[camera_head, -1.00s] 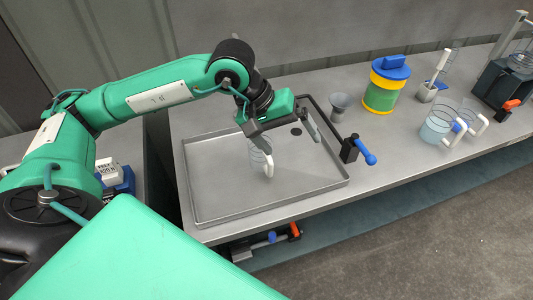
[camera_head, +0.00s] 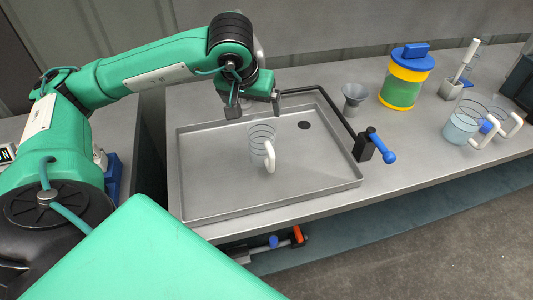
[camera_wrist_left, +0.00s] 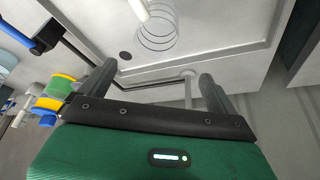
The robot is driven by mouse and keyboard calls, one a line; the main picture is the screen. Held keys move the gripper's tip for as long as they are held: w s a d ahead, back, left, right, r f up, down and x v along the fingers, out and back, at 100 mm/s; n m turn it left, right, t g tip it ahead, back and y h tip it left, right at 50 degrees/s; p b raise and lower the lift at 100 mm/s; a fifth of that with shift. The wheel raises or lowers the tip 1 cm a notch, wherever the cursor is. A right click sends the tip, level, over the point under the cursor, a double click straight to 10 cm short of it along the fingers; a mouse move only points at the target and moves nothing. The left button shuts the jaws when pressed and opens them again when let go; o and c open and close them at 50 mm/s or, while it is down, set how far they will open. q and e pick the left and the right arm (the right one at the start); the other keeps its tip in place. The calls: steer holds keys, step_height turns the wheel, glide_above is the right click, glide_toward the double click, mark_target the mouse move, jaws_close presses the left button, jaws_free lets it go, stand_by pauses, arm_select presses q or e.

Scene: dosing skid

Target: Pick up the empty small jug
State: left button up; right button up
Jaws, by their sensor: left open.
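The small jug (camera_head: 261,136) is clear with dark ring lines and a white handle, and stands upright in the grey tray (camera_head: 205,212). No liquid shows in it. My left gripper (camera_head: 254,107) is open and empty, behind and above the jug, with its fingers apart from it. In the left wrist view the jug (camera_wrist_left: 157,30) shows at the top, partly cut off, beyond the open fingers of my left gripper (camera_wrist_left: 155,88). My right gripper is not in view.
The tray has a drain hole (camera_head: 304,125) and a blue-handled tap (camera_head: 381,148) at its right edge. A funnel (camera_head: 354,95), a yellow-green jar (camera_head: 402,88) and a jug with pale blue liquid (camera_head: 459,128) stand to the right. The tray's front is clear.

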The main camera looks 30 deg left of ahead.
arm_select(q)
glide_toward(263, 132)
steer(key=shift+s+d+f, duration=0.1)
steer(key=shift+s+f, duration=0.05)
steer(key=shift+f, duration=0.45)
steer(key=shift+d+f+p, duration=0.1)
steer(key=shift+f+p, duration=0.25)
steer(key=shift+f, duration=0.15)
steer(key=x, duration=0.3)
steer(key=shift+d+f+p, duration=0.25)
steer(key=shift+f+p, duration=0.1)
steer(key=shift+w+f, duration=0.3)
steer(key=shift+f, duration=0.15)
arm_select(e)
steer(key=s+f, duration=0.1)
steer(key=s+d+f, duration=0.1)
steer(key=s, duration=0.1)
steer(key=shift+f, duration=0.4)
arm_select(q)
steer(key=c, duration=1.1)
